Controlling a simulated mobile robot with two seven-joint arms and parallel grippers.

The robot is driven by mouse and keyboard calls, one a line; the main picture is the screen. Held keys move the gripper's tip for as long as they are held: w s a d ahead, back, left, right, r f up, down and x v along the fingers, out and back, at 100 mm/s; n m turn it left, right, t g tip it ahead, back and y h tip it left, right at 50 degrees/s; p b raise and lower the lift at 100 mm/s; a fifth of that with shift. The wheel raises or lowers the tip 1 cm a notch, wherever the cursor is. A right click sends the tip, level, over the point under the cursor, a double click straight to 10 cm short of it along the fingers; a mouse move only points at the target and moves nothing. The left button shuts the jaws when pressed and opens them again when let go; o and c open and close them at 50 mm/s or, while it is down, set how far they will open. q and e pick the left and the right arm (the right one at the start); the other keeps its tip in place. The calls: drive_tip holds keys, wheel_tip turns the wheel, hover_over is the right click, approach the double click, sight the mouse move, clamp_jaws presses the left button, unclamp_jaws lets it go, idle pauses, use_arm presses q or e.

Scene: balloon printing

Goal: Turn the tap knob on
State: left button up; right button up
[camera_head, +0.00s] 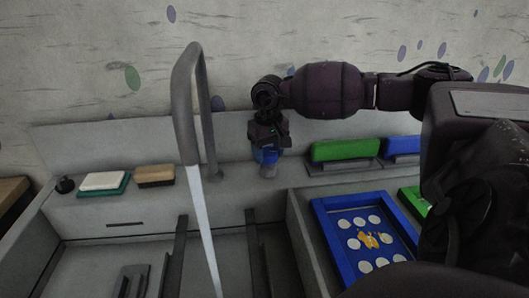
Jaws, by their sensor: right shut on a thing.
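The grey tap (188,100) rises from the back ledge and arches toward me. A pale, straight stream runs down from its mouth into the basin. My right gripper (268,156) points down at the back ledge, to the right of the tap's base, and is shut on the tap knob. The knob is mostly hidden by the fingers; a blue patch and a small grey part show there. My left gripper is out of view.
A white sponge (103,181), a brown brush (155,174) and a small black knob (65,185) sit on the left ledge. Green (345,149) and blue blocks stand at the right. A blue-framed screen (329,240) lies below them.

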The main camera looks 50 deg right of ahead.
sight(269, 151)
drive_tip(key=shift+n+b, duration=0.55)
drive_tip(key=shift+n, duration=1.65)
drive_tip(key=o, duration=0.9)
wheel_tip(269, 151, up, 11)
drive_tip(key=shift+f+p, duration=0.1)
drive_tip(key=shift+p, duration=0.35)
drive_tip(key=shift+s, duration=0.1)
